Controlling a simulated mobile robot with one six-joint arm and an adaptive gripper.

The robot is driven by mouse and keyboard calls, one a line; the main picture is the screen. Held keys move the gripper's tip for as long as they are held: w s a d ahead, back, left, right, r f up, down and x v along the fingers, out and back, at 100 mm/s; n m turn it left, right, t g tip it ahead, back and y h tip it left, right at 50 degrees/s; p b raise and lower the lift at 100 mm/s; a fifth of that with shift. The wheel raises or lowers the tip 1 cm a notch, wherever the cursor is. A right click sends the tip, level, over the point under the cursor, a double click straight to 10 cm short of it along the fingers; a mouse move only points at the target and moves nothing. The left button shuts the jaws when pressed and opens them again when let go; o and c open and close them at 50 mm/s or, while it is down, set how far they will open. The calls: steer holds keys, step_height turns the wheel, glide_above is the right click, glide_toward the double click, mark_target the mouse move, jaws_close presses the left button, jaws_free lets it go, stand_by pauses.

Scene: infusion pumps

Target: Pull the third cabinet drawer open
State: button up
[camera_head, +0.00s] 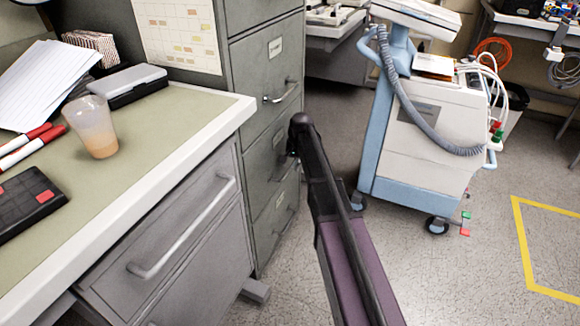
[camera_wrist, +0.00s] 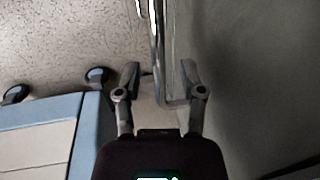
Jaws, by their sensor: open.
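The grey filing cabinet (camera_head: 265,65) stands at the centre of the head view, its drawers stacked one above another. Counting from the top, the third drawer (camera_head: 262,160) looks closed. Its handle is hidden behind my arm in that view. My gripper (camera_wrist: 160,76) is open, its two fingers spread in the wrist view. A thin pale bar (camera_wrist: 156,35), apparently a drawer handle, runs between the fingers beside the grey cabinet front (camera_wrist: 225,60). I cannot tell whether either finger touches it. In the head view, the end of my arm is close to the third drawer's front.
A desk (camera_head: 190,105) with a cup (camera_head: 91,127) and its own closed drawer (camera_head: 180,240) is at left. A blue and white medical cart (camera_head: 425,140) stands to the right; it also shows in the wrist view (camera_wrist: 45,130). The floor (camera_head: 460,265) at lower right is open.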

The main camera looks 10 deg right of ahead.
jaws_close()
steer(key=shift+a, duration=0.25)
steer(key=shift+d, duration=0.1)
steer(key=shift+s, duration=0.15)
